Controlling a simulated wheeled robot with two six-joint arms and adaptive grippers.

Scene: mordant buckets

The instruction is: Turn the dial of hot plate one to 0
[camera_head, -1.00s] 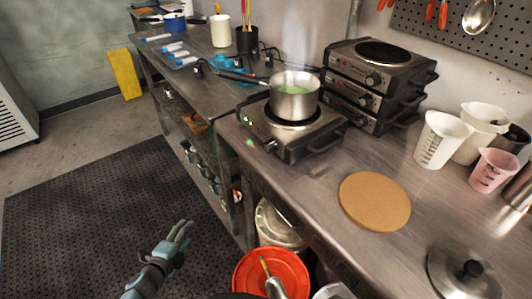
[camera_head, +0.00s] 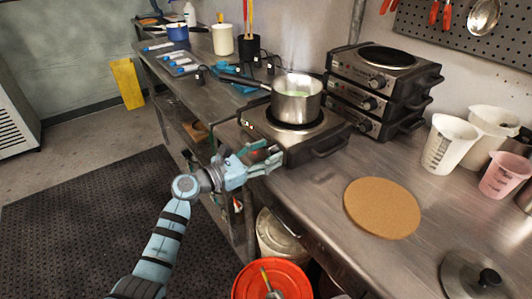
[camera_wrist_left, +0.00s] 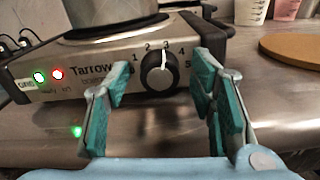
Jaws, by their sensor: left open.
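Hot plate one (camera_head: 290,137) stands at the counter's front edge with a steel pot (camera_head: 296,100) of green liquid on it. In the left wrist view its front panel (camera_wrist_left: 75,95) shows a tag that seems to read ONE, a lit green light and a lit red light. Its black dial (camera_wrist_left: 158,72) has a white pointer near 3. My left gripper (camera_head: 272,162) is open in front of the panel. In the wrist view its teal-padded fingers (camera_wrist_left: 160,84) are spread either side of the dial, with gaps. The dial is hidden behind the gripper in the head view.
Stacked hot plates (camera_head: 372,95) stand behind right. A cork mat (camera_head: 382,208), a metal lid (camera_head: 474,276) and measuring jugs (camera_head: 450,146) are on the right of the counter. A red bucket (camera_head: 292,280) and a white bucket (camera_head: 280,240) stand below the front edge.

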